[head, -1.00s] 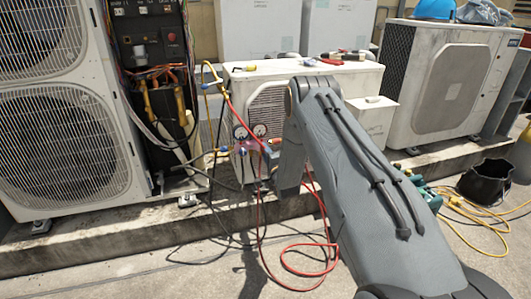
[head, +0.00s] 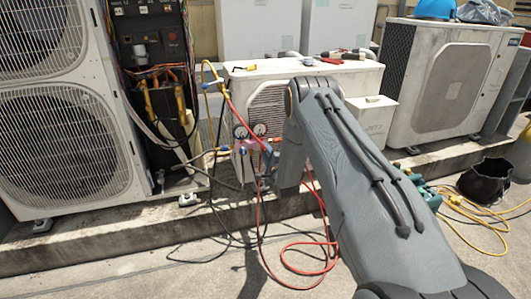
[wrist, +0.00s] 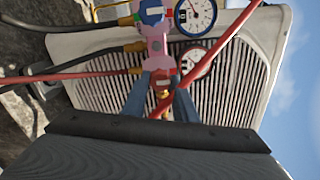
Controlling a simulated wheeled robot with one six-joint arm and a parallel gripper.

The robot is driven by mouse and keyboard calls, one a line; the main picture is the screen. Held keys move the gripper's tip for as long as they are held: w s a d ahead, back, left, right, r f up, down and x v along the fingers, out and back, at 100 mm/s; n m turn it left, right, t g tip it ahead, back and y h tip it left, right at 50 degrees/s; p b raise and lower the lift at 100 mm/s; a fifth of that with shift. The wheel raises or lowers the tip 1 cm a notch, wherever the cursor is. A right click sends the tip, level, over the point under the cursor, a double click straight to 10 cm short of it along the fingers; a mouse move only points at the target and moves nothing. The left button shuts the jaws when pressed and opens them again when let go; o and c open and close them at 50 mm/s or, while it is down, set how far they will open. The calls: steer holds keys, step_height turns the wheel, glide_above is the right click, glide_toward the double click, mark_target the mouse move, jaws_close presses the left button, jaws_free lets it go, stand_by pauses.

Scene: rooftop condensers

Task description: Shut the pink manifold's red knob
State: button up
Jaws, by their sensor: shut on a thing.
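The pink manifold (wrist: 157,48) hangs in front of a white condenser, with two round gauges (wrist: 195,16) beside it in the wrist view. It also shows small in the head view (head: 250,148), left of my arm. Its red knob (wrist: 162,79) sits at the end nearest my gripper. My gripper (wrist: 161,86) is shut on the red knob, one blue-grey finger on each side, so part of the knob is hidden. The blue knob (wrist: 152,12) is at the manifold's other end. In the head view my arm mostly hides the gripper and red knob.
A red hose (wrist: 222,42) crosses close by the fingers in the wrist view. Yellow, black and red hoses hang around the manifold; a red loop (head: 300,268) lies on the floor. An open condenser cabinet (head: 150,75) stands left. A black bucket (head: 487,180) stands right.

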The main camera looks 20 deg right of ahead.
steer(key=o, duration=1)
steer(key=shift+o, duration=0.2)
steer(key=s+p, duration=0.1)
steer(key=s, duration=0.7)
steer(key=shift+p, duration=0.4)
steer(key=shift+w, duration=0.1)
